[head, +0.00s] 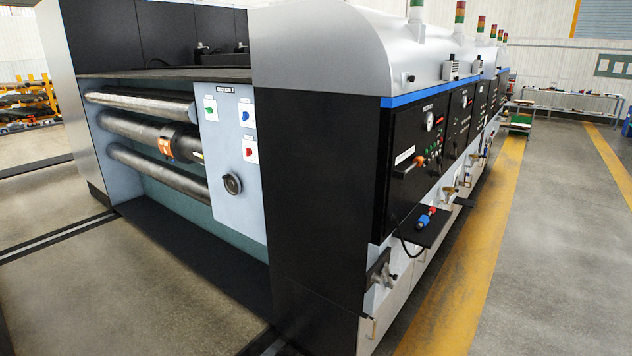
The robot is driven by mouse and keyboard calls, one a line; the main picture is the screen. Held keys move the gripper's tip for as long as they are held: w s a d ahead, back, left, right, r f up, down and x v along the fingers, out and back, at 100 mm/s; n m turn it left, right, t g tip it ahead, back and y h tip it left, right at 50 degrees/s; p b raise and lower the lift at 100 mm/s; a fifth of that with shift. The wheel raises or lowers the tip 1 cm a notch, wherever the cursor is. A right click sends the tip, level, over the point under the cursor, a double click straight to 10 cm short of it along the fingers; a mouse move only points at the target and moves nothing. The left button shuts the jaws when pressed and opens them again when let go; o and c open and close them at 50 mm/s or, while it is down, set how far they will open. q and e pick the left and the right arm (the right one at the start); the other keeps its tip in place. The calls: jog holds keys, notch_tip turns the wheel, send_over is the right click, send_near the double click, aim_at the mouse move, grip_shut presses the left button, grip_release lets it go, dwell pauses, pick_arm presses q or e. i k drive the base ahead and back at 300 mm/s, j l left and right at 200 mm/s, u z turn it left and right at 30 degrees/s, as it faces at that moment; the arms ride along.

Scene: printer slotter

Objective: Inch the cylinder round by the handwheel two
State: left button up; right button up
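Three horizontal dark metal cylinders sit one above another in the open bay of the machine: a top one (140,102), a middle one (130,127) and a lower one (160,175). The middle one carries an orange patch (166,148) near its right end. A small dark round handwheel (232,184) is on the light grey panel (222,150) at the right ends of the cylinders. The panel bears a label too small to read surely, and green, blue and red controls. Neither of my grippers is in view.
A black end column (310,190) stands right of the panel. The machine's long side has a black control panel (415,150), a small shelf (422,225) with red and blue items, and a protruding fitting (380,278). Bare floor (90,290) lies before the bay; a yellow-striped aisle runs right.

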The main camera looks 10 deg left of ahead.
aim_at(232, 184)
jog(key=i+j+u, duration=0.2)
jog(key=i+u, duration=0.6)
jog(key=i, duration=0.2)
jog(key=i+u, duration=0.4)
jog(key=i+l+u, duration=0.4)
jog(key=i, duration=0.2)
jog(key=i+j+z, duration=0.1)
jog(key=i, duration=0.4)
jog(key=i+j+z, duration=0.15)
jog(key=i, duration=0.35)
